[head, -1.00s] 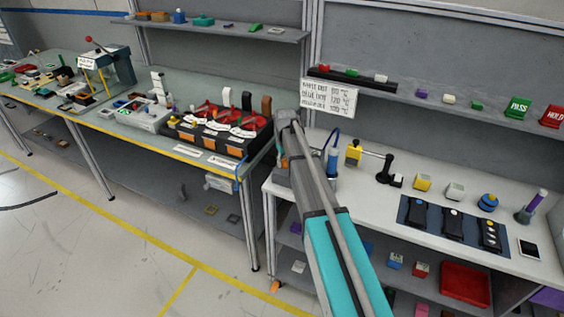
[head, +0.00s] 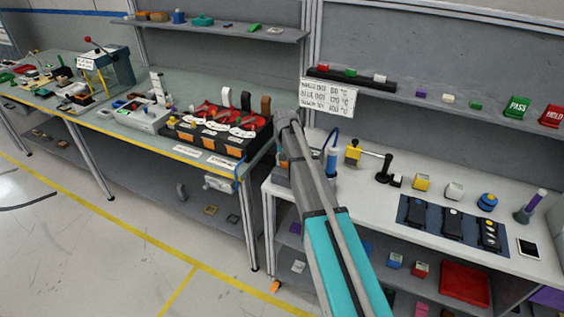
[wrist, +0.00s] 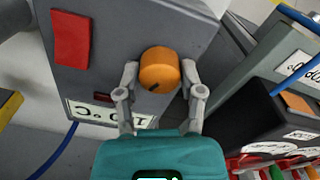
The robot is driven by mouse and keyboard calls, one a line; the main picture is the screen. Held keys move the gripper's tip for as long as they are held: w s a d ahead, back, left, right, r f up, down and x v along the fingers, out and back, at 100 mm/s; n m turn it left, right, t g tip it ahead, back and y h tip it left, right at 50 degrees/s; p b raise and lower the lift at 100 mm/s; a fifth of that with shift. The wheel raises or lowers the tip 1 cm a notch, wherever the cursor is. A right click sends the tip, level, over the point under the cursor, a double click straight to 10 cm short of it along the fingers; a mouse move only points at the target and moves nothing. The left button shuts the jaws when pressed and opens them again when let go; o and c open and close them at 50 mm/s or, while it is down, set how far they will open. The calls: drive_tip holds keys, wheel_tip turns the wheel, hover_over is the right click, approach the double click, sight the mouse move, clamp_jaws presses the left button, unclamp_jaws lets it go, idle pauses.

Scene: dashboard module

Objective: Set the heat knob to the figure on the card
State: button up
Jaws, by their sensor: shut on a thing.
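The orange heat knob (wrist: 160,70) sits on the front of a grey box (wrist: 90,50) in the wrist view. A dark mark shows at its lower edge. My gripper (wrist: 157,82) is shut on the knob, one finger on each side. A white label (wrist: 108,112) with a °C figure appears upside down below the knob, its other end partly behind a finger; I cannot read it surely. The white card (head: 328,98) hangs at the shelf edge in the head view, with several lines of dots and °C figures, too small to read surely.
A red switch (wrist: 71,38) and a small dark red window (wrist: 102,98) are on the box face. A blue soldering tool (head: 332,160) stands beside the box. A black bin rack (head: 222,130) with red-handled tools is on the neighbouring bench.

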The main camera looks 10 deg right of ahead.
drive_tip(key=shift+s, duration=0.2)
drive_tip(key=o, duration=1.2)
drive_tip(key=shift+w, duration=0.1)
drive_tip(key=shift+r, duration=0.1)
